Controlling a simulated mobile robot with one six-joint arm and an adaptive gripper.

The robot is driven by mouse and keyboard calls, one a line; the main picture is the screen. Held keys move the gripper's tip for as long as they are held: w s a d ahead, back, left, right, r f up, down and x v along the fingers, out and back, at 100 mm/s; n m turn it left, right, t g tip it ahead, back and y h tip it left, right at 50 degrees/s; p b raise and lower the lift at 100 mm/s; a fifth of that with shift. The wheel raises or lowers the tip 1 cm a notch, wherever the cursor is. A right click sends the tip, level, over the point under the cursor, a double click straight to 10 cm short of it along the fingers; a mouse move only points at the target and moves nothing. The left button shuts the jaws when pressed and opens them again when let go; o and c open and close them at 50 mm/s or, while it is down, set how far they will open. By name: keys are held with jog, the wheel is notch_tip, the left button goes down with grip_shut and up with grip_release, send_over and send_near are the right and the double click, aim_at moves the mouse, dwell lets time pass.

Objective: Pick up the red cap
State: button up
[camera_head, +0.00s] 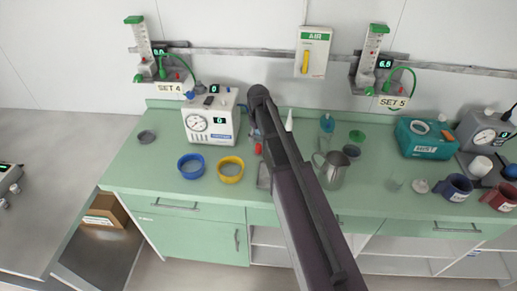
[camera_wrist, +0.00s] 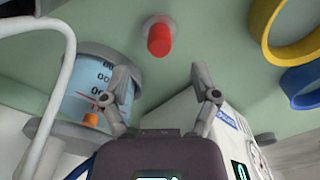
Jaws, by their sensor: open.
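The red cap (camera_wrist: 159,39) shows near the top middle of the wrist view, on the green counter. It also shows in the head view as a small red spot (camera_head: 258,149), just left of my arm. My gripper (camera_wrist: 160,75) is open and empty, and its two fingers stand apart on either side below the cap in the wrist view. The cap lies beyond the fingertips, not between them. In the head view my arm hides most of the gripper.
A yellow ring-shaped dish (camera_head: 231,169) and a blue one (camera_head: 191,166) stand left of the cap. A white device with a gauge (camera_head: 211,119) stands behind them. A metal jug (camera_head: 331,172) stands right of my arm. A grey tray (camera_head: 264,177) lies in front of the cap.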

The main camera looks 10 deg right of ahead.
aim_at(258, 145)
jog(key=shift+f+b, duration=2.6)
jog(key=shift+b, duration=0.05)
jog(key=c, duration=1)
